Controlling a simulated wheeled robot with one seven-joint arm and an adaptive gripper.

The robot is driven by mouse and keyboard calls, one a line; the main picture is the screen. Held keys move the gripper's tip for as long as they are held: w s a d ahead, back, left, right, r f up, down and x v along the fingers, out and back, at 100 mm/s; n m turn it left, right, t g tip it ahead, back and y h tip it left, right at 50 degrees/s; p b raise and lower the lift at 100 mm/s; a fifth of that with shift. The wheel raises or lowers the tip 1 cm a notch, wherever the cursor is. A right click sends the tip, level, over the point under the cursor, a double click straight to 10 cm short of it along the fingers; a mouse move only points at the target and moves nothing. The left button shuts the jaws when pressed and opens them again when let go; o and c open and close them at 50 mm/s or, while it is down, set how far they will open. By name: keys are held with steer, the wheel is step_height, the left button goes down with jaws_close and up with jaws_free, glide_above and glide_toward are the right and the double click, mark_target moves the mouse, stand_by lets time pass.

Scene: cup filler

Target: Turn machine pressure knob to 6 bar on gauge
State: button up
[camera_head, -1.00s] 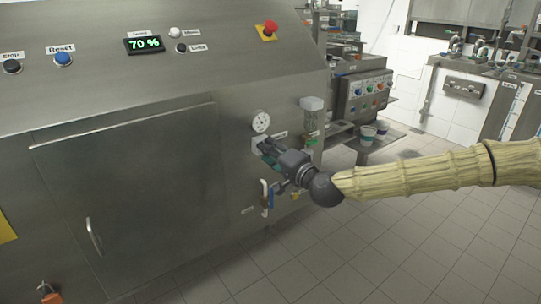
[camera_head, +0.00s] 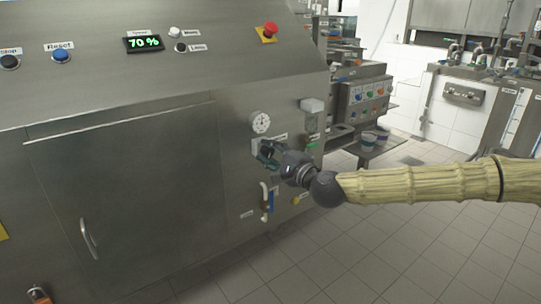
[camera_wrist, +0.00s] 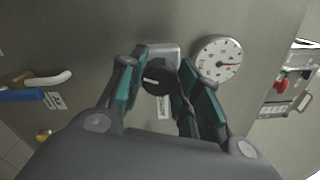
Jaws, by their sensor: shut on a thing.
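The black round pressure knob (camera_wrist: 157,76) sits on a light plate on the machine's steel front, with a white pointer mark on its face. My gripper (camera_wrist: 158,80) has its two teal-padded fingers on either side of the knob, shut on it. In the head view my gripper (camera_head: 266,150) covers the knob at the panel. The round white pressure gauge (camera_wrist: 219,60) is beside the knob in the wrist view, with a red needle; its numbers are too small to read surely. In the head view the gauge (camera_head: 260,122) is just above my gripper.
A white-handled lever (camera_head: 264,196) with a blue part is below my gripper. A red emergency button (camera_head: 270,29) is above. Tiled floor (camera_head: 350,255) is open at the lower right.

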stand_by(0.4)
steer(key=o, duration=1)
steer(key=shift+s+d, duration=0.1)
steer(key=shift+d, duration=0.05)
steer(key=v, duration=1.1)
steer(key=shift+s+d, duration=0.2)
steer(key=shift+s, duration=0.1)
